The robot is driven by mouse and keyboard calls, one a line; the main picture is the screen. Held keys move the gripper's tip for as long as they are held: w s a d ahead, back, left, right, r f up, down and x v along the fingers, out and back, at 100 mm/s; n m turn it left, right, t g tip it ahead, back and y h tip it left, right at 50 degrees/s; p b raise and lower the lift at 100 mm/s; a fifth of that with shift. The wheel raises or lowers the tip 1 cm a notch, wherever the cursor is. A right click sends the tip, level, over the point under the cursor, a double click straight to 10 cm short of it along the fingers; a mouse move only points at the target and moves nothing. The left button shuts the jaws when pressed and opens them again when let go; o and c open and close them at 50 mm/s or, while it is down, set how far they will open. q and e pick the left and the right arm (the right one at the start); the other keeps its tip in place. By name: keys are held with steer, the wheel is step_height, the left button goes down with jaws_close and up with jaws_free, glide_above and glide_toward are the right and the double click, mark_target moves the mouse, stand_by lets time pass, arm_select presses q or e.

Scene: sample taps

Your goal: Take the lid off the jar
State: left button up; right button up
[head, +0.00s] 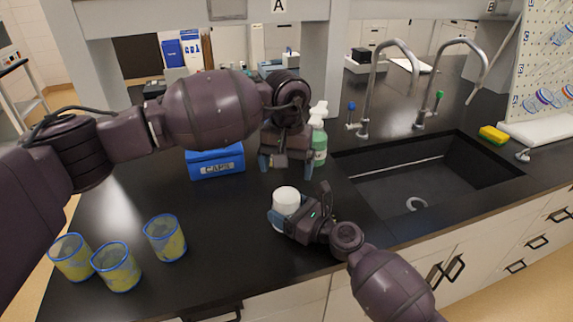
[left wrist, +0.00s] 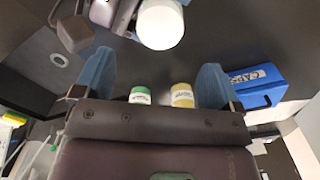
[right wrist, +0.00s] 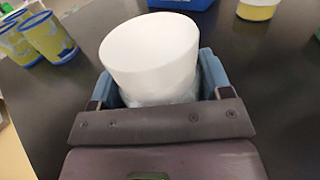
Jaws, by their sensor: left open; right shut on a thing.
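The jar shows its wide white lid (head: 286,198) near the front of the black counter; the lid also shows in the right wrist view (right wrist: 152,50) and at the top of the left wrist view (left wrist: 160,25). My right gripper (head: 285,218) is shut around the jar body (right wrist: 160,98), below the lid. The lid sits on the jar, and most of the body is hidden by the lid and fingers. My left gripper (head: 286,165) is open and empty, pointing down behind and above the jar. It does not touch the lid.
A blue CAPS box (head: 215,164) stands left of my left gripper. A green bottle with a white pump (head: 319,145) stands just behind it. The sink (head: 430,185) is to the right. Several blue-rimmed yellow cups (head: 165,240) stand at the front left.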

mark_target(286, 195)
arm_select(q)
steer(key=shift+m, duration=0.9)
steer(key=shift+f, duration=4)
